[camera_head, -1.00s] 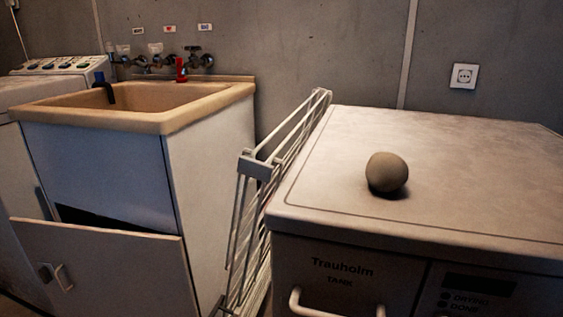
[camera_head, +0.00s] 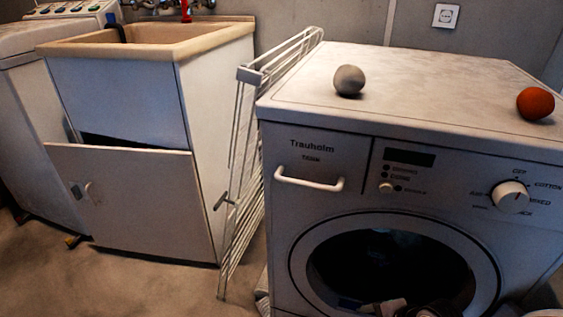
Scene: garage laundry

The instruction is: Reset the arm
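Neither of my grippers is clearly visible in the head view, and I see no arm that I can make out for sure. A washing machine (camera_head: 345,215) labelled Trauholm stands at the right, with a dark round door opening (camera_head: 390,265). A grey ball (camera_head: 349,80) rests on its top near the left front. An orange-red ball (camera_head: 535,103) rests on its top at the right. Dark shapes at the bottom edge in front of the door opening are cut off and too unclear to name.
A beige sink (camera_head: 150,42) sits on a white cabinet with a tilted front panel (camera_head: 140,200) at the left. A folded drying rack (camera_head: 245,170) leans between cabinet and washing machine. Another white appliance (camera_head: 40,130) stands far left. The floor (camera_head: 110,285) at front left is clear.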

